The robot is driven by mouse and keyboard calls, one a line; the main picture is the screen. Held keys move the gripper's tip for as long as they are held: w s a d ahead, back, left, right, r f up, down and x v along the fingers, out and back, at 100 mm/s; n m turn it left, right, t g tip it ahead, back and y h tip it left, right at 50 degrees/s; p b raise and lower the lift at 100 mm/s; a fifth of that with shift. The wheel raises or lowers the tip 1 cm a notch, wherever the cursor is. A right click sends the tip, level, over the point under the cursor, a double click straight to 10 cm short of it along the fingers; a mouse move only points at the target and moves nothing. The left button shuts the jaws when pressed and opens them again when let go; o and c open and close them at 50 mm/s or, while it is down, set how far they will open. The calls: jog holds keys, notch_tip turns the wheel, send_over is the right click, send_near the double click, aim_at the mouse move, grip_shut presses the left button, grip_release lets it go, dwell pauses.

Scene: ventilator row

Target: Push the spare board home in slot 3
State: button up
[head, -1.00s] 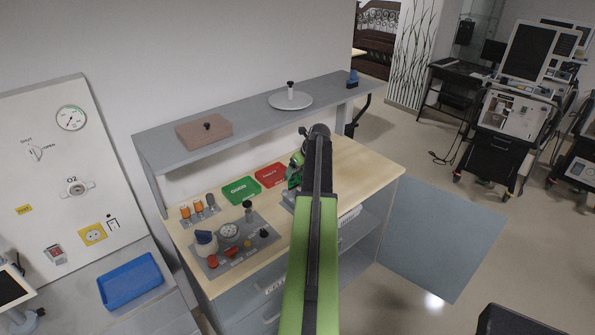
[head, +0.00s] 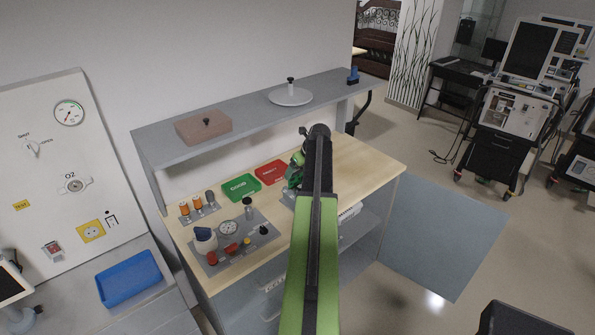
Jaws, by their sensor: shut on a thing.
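My arm runs up the middle of the head view and covers much of the bench behind it. Just left of it, a small green and dark part shows low over the bench, and my gripper (head: 293,184) is at its lower end. The gripper is shut, but its fingertips are mostly hidden and too small to make out. A grey edge of a fixture (head: 287,198) shows on the bench just below it. I cannot make out the spare board's outline, slot 3 or how far in the board sits.
A green tray (head: 241,187) and a red tray (head: 272,172) lie left of the gripper. A grey control panel (head: 236,241) with knobs stands nearer. A shelf (head: 252,102) overhangs the bench's back. A cabinet door (head: 445,237) stands open at right.

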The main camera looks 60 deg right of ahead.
aim_at(297, 180)
jog(key=shift+f, duration=0.15)
jog(key=shift+f+b, duration=0.65)
jog(key=shift+b, duration=0.1)
jog(key=shift+f, duration=0.1)
jog(key=shift+f+b, duration=0.7)
jog(key=shift+b, duration=0.15)
jog(key=shift+f+b, duration=0.8)
jog(key=shift+f, duration=0.05)
dwell(0.6)
jog(key=o, duration=1.8)
